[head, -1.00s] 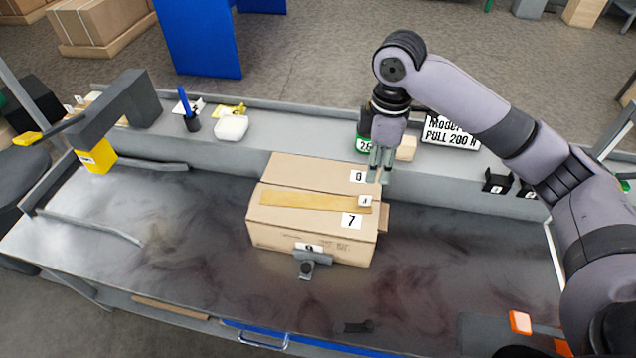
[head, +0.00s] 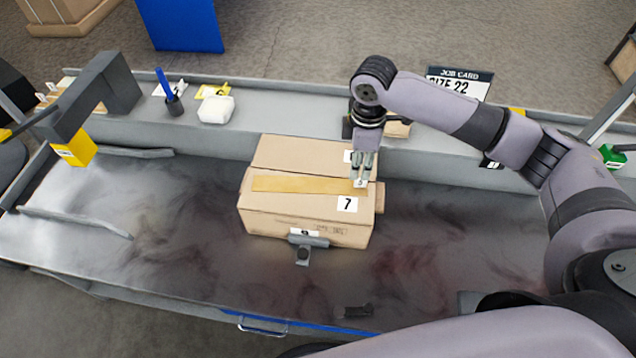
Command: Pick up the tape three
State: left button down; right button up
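A flat yellow-brown tape strip (head: 300,185) lies across the top of a cardboard box (head: 260,215) in the middle of the bench. A small white tag at the strip's right end has a digit too small to read surely. My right gripper (head: 363,172) points down over that right end, its fingertips just above or at the tag. A gap shows between its two fingers; contact with the tape cannot be made out. My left gripper is out of view.
The box bears a label 7, with a dark clamp-like part (head: 303,254) at its front. A white block (head: 215,109), a pen cup (head: 174,105) and a job card (head: 457,82) are on the back ledge.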

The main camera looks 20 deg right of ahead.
jog(key=shift+s+a+f, duration=0.1)
jog(key=shift+s+f, duration=0.05)
jog(key=shift+f, duration=0.5)
jog(key=f, duration=0.3)
jog(key=shift+s+a+f, duration=0.1)
jog(key=shift+a+f, duration=0.1)
jog(key=shift+f, duration=0.4)
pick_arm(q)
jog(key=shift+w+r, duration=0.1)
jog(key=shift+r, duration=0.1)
pick_arm(e)
grip_shut()
